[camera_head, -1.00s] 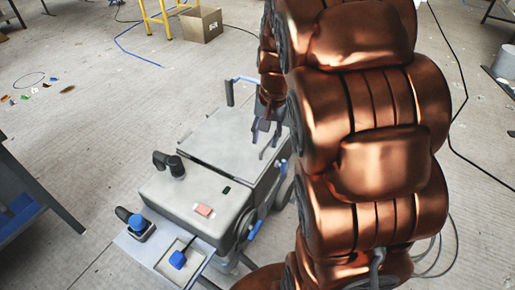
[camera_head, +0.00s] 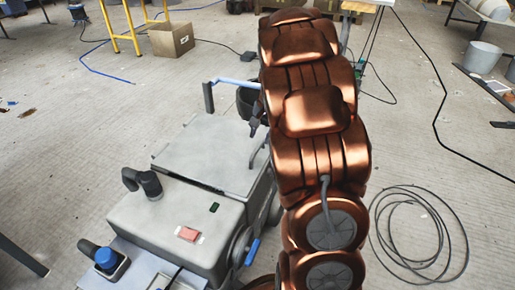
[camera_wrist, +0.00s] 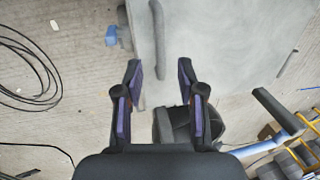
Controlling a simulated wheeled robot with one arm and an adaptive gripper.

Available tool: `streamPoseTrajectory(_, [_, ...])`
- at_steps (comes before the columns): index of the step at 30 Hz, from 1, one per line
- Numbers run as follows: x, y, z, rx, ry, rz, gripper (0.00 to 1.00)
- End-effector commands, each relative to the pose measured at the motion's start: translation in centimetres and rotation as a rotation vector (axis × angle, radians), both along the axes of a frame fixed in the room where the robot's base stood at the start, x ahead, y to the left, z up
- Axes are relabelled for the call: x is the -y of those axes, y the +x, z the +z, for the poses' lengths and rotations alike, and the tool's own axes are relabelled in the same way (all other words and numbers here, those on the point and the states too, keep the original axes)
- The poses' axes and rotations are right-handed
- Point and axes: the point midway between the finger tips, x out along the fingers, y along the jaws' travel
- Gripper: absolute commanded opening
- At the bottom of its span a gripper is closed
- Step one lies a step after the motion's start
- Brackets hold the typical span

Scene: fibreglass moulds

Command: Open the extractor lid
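The extractor is a grey boxy machine (camera_head: 182,223) at lower left in the head view. Its flat grey lid (camera_head: 205,150) lies shut on top, and also shows at the top of the wrist view (camera_wrist: 220,40). A grey bar handle (camera_head: 258,152) is at the lid's right edge. In the wrist view the handle (camera_wrist: 158,40) runs from the top edge down toward my gripper (camera_wrist: 160,72). My gripper is open and empty, its fingertips either side of the handle's near end. Contact cannot be told. My arm mostly hides the gripper in the head view.
A blue-and-grey push bar (camera_head: 235,83) stands at the extractor's far end, with a black part (camera_head: 248,103) beside it. The wrist view shows this black part (camera_wrist: 172,125) just below the fingers. Coiled cable (camera_head: 420,235) lies on the floor at right. A cardboard box (camera_head: 171,40) stands behind.

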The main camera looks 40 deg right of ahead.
Motion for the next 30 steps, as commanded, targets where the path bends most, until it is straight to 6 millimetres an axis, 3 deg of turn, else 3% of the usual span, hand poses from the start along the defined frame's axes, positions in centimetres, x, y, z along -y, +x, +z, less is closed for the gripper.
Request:
streamPoseTrajectory(12, [-0.6,0.9,-5.7,-0.003,0.002,0.001,0.39])
streamPoseTrajectory(22, [-0.6,1.0,-6.1,-0.001,0.001,-0.001,0.39])
streamPoseTrajectory(30, [-0.6,0.9,-6.1,-0.002,0.001,-0.002,0.11])
